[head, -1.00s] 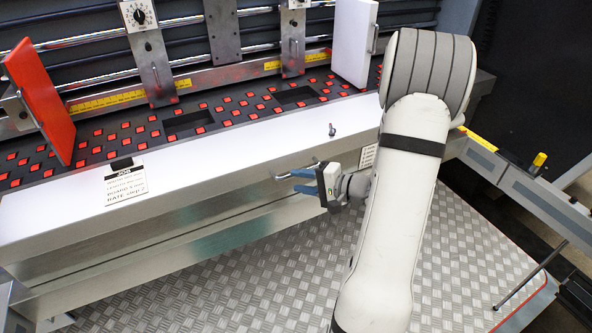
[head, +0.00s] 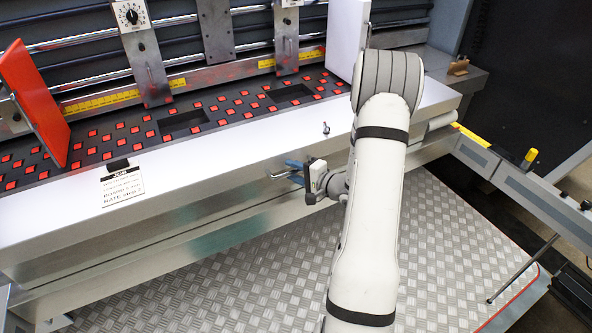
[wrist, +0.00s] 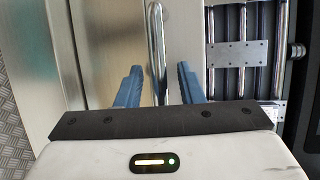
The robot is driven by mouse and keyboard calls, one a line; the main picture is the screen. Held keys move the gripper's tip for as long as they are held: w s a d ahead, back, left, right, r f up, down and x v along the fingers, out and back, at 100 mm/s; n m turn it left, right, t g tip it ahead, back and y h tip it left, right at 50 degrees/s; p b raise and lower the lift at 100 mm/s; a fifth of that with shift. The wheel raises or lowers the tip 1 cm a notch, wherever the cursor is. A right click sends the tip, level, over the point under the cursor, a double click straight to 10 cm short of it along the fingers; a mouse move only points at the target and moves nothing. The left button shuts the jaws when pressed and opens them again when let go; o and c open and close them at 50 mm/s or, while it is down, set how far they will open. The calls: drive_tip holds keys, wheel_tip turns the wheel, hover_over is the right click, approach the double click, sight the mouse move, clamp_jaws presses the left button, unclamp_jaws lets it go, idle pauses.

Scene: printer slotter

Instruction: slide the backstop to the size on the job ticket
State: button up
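My gripper (head: 293,172) is at the front face of the white-topped bed. In the wrist view, its two blue fingers (wrist: 160,70) are open, one on each side of a bent metal handle (wrist: 157,35), with gaps showing. The handle's end also shows in the head view (head: 274,176). A red upright plate (head: 33,100) stands at left and a white upright plate (head: 345,38) at right, partly behind my arm. I cannot tell which part is the backstop.
A rail with a yellow scale (head: 103,101) crosses the back, with metal brackets (head: 146,65) and a dial (head: 131,14) on it. The black bed has red squares and two rectangular openings (head: 182,122). A small peg (head: 326,129) stands on the white ledge. The checkered floor (head: 240,280) is clear.

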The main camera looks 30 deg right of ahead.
drive_tip(key=shift+c, duration=0.2)
clamp_jaws()
drive_tip(key=shift+s+f, duration=0.1)
